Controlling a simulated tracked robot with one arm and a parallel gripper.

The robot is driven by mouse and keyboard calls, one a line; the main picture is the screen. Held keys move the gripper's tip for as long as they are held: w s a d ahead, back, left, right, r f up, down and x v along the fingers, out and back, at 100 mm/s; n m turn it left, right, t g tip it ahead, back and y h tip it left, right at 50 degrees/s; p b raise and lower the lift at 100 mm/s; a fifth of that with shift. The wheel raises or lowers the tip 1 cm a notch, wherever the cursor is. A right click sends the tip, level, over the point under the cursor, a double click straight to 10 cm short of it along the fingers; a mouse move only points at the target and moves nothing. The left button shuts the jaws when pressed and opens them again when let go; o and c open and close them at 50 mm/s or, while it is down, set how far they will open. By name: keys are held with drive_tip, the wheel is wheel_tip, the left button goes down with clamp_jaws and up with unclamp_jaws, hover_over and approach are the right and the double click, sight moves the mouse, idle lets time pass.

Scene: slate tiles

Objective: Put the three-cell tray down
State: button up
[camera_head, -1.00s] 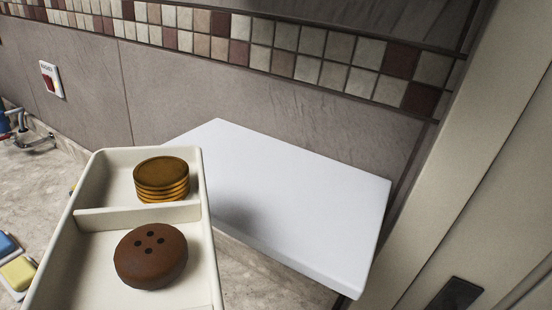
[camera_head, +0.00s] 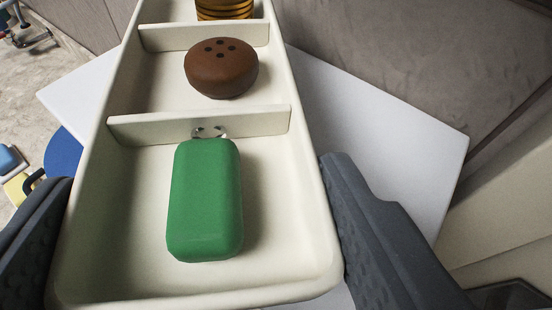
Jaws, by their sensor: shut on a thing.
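The cream three-cell tray (camera_head: 130,240) fills the middle of the view, with its near end between the two dark grey fingers of my gripper (camera_head: 195,235). My gripper is shut on the tray's near end, one finger at each side. The near cell holds a green rounded block (camera_head: 205,200). The middle cell holds a brown round piece with dark dots (camera_head: 221,70). The far cell holds a stack of orange-brown discs (camera_head: 224,10), cut off by the top edge. The tray is over a white slab (camera_head: 375,125); I cannot tell whether they touch.
The white slab shows bare on both sides of the tray. A grey tiled wall (camera_head: 430,40) rises behind it and a beige upright panel (camera_head: 510,215) stands at the right. A blue round thing (camera_head: 62,152) and small blue and yellow blocks (camera_head: 17,188) lie at the left.

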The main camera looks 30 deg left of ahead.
drive_tip(key=shift+w+a, duration=0.1)
drive_tip(key=shift+w, duration=0.5)
drive_tip(key=shift+f, duration=0.2)
drive_tip(key=shift+f+p, duration=0.45)
drive_tip(key=shift+f, duration=1.2)
drive_tip(key=o, duration=1)
drive_tip(key=b+v, duration=0.2)
drive_tip(key=v, duration=1)
